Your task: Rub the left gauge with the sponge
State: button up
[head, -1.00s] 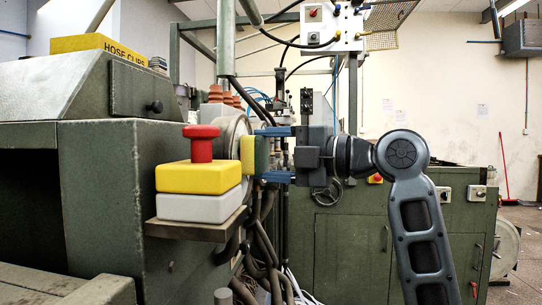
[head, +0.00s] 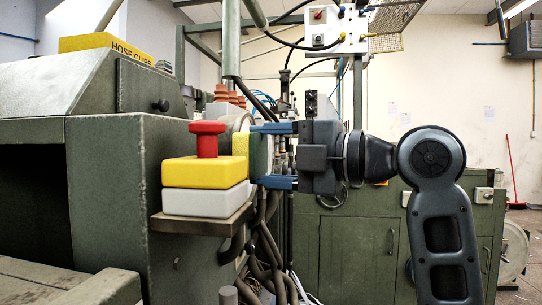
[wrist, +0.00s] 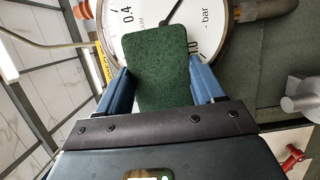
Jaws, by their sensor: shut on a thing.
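My gripper (head: 264,156) is shut on a sponge (head: 260,153) with a green side and a yellow side, one blue finger above it and one below. The wrist view shows the sponge's green face (wrist: 160,68) between the blue fingers. A round white gauge (wrist: 133,42) marked "bar" lies behind the sponge, which hides part of its dial. In the head view only a sliver of the gauge's rim (head: 243,121) shows behind the red button. The sponge's yellow side faces the gauge; I cannot tell whether they touch. Only one gauge is clearly visible.
A yellow and grey box with a red button (head: 206,172) sits on a small shelf (head: 202,221) left of the sponge, close by. Hoses (head: 266,245) hang below. A green cabinet (head: 350,250) stands behind my arm. A yellow hose-clips box (head: 105,45) lies on the machine.

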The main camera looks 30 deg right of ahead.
jog(key=shift+s+a, duration=0.1)
jog(key=shift+s, duration=0.05)
jog(key=s+d+b, duration=0.1)
jog(key=s+d, duration=0.2)
jog(key=d, duration=0.2)
jog(key=shift+s, duration=0.25)
dwell(0.3)
jog(key=shift+s+d+b, duration=0.3)
jog(key=shift+s+d, duration=0.15)
jog(key=shift+d, duration=0.15)
jog(key=shift+s+d+b, duration=0.3)
jog(key=shift+s+d, duration=0.1)
jog(key=shift+d, duration=0.2)
